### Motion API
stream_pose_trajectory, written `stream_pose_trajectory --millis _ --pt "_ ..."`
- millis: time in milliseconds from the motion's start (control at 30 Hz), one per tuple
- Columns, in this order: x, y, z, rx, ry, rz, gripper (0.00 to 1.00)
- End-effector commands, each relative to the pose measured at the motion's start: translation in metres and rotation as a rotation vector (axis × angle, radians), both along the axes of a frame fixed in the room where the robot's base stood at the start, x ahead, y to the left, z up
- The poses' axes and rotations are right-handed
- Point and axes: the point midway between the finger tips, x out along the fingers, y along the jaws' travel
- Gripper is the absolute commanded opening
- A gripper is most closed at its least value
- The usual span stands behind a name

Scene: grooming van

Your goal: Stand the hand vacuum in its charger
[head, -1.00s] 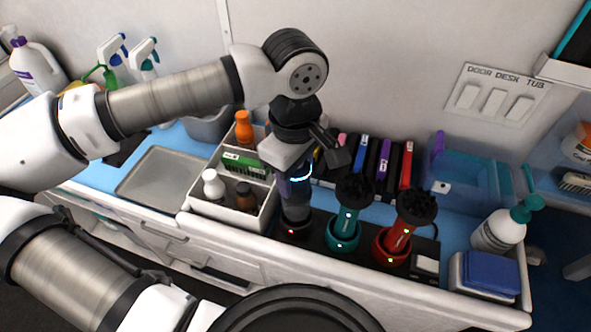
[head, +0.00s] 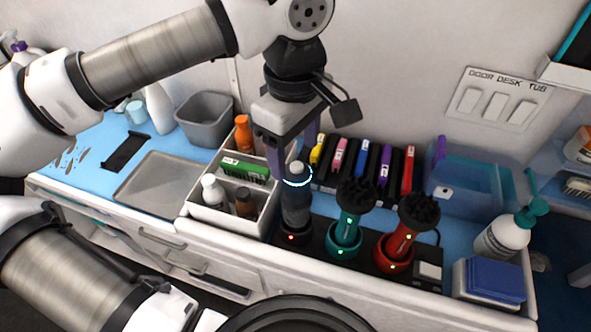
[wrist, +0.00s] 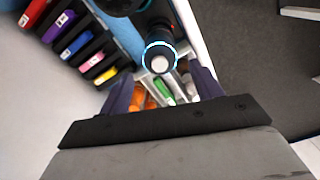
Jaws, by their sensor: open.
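The hand vacuum (head: 296,205) is dark with a pale top and a lit ring. It stands upright in the left place of the black charger (head: 318,238), where a small red light shows at its foot. My gripper (head: 294,160) is open above the vacuum's top, with its purple fingers apart and nothing between them. In the wrist view the vacuum's round top and glowing ring (wrist: 160,58) show just beyond the open fingers (wrist: 163,86). The bottom of the vacuum is partly hidden in the charger.
A teal tool (head: 347,225) and a red tool (head: 402,238) with dark bristly heads stand to the right in the charger, with green lights. A white divided box (head: 228,222) with bottles is close on the left. A row of coloured clippers (head: 362,165) lies behind.

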Motion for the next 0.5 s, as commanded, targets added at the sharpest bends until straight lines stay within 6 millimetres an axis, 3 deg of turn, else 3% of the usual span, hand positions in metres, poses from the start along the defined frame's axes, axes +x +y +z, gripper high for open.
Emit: stream_pose_trajectory --millis 200,500 --pt "0.001 0.0 0.036 0.0 -0.001 0.0 0.64" --pt "0.0 0.001 0.05 0.001 0.001 -0.001 0.64"
